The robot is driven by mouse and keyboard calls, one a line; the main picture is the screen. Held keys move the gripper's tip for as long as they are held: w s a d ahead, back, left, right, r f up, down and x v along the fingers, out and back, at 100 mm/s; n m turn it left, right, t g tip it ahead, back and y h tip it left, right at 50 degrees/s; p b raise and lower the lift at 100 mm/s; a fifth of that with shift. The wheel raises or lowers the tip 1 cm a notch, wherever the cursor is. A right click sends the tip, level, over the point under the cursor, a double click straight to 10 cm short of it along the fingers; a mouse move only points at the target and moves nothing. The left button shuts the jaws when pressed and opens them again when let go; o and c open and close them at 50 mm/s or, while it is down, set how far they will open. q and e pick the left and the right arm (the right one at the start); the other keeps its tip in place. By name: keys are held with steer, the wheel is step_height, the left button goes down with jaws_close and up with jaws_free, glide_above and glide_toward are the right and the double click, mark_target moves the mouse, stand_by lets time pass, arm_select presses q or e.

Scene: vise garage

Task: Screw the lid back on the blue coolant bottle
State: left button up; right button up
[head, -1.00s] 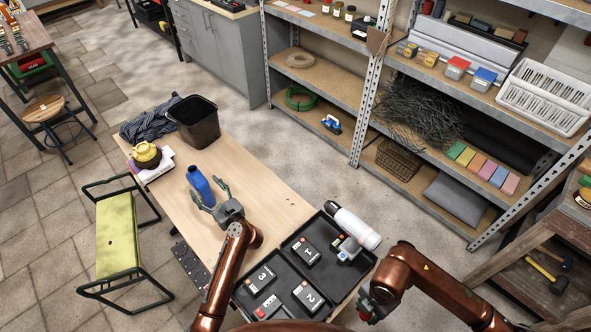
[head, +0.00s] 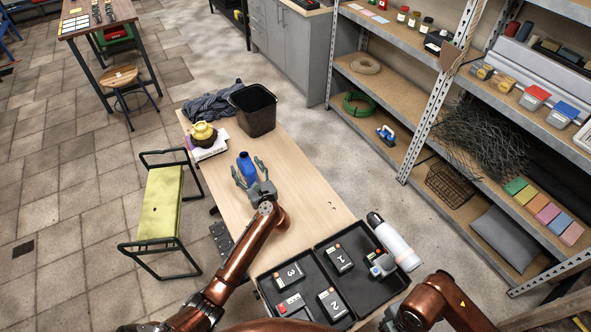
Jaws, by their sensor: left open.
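The blue coolant bottle (head: 247,167) stands upright on the wooden table. My left gripper (head: 246,177) is open, with its two fingers on either side of the bottle; I cannot tell whether they touch it. The bottle's top shows blue, and I cannot make out a separate lid. My right arm (head: 436,306) is at the bottom right, and its fingers are not clearly visible.
A black bin (head: 255,110), a dark cloth (head: 212,104) and a yellow item (head: 203,133) on books stand at the table's far end. An open black case (head: 348,299) with numbered batteries and a white cylinder (head: 394,242) are at the near end.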

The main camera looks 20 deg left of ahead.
arm_select(q)
steer(key=shift+c, duration=0.4)
jaws_close()
steer(key=shift+r, duration=0.15)
stand_by(0.4)
